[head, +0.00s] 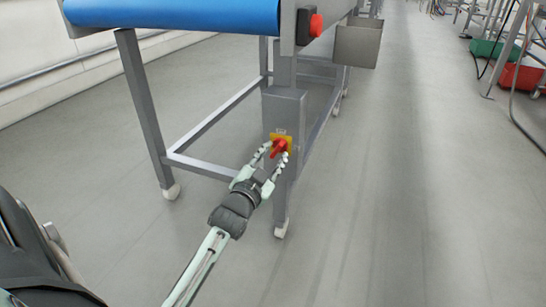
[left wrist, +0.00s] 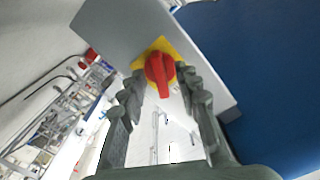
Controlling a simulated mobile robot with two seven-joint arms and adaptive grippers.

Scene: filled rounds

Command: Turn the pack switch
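The pack switch (head: 280,146) is a red rotary knob on a yellow plate, mounted on a grey box on the leg of the conveyor frame. In the left wrist view the red knob (left wrist: 160,70) sits on its yellow plate (left wrist: 169,46), tilted in the picture. My left gripper (head: 273,155) is at the switch, with its fingers open on either side of the knob. In the left wrist view the fingertips (left wrist: 158,80) flank the knob with gaps visible; I cannot tell whether either touches. My right gripper is not in view.
The blue conveyor belt (head: 172,14) runs above the switch. A red button (head: 316,25) on a dark box and a grey metal bin (head: 357,43) are on the frame. Green (head: 486,49) and red crates (head: 521,77) stand far right.

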